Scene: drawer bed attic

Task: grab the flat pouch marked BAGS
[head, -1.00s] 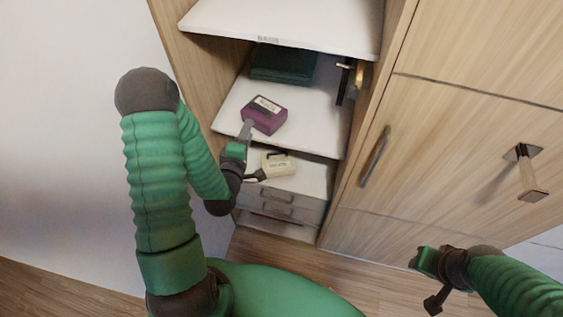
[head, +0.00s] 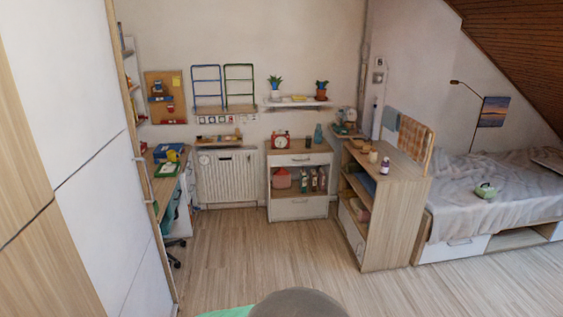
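No flat pouch marked BAGS can be made out in the head view; any lettering on the small items is too small to read. A small green object (head: 485,191) with a pale top lies on the grey bed cover. Neither gripper is in view. Only a dark rounded part and a green strip of my own body show at the bottom edge.
A wooden shelf unit (head: 398,210) stands before the bed (head: 490,215). A desk (head: 163,172) is at the left behind a tall wardrobe (head: 95,200). The wooden floor (head: 265,255) between is clear.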

